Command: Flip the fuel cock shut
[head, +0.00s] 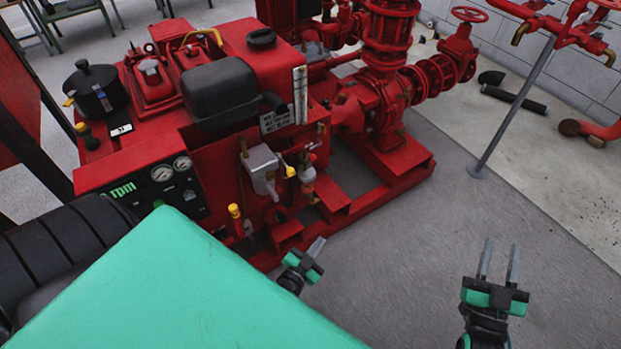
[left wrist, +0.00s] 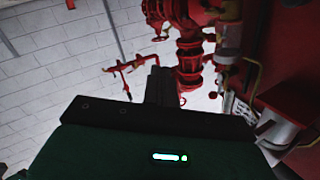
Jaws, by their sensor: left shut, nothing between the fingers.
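The red pumpset (head: 225,165) stands on the floor, its engine side facing me. A small yellow-handled fitting (head: 289,170) sits beside a grey canister on that side; it looks like the fuel cock, but I cannot tell its lever position. A second yellow-topped fitting (head: 234,210) is lower left. My left gripper (head: 318,243) is shut and empty, low in front of the pumpset's base and apart from both fittings. In the left wrist view, its closed fingers (left wrist: 161,78) point toward red pipework. My right gripper (head: 501,245) is open and empty over the floor at right.
A gauge panel (head: 155,187) is at the engine's left end. The red base frame (head: 390,175) juts out below the pump. A grey post (head: 515,105) holds red pipework at upper right. The grey floor (head: 400,250) between the grippers is clear.

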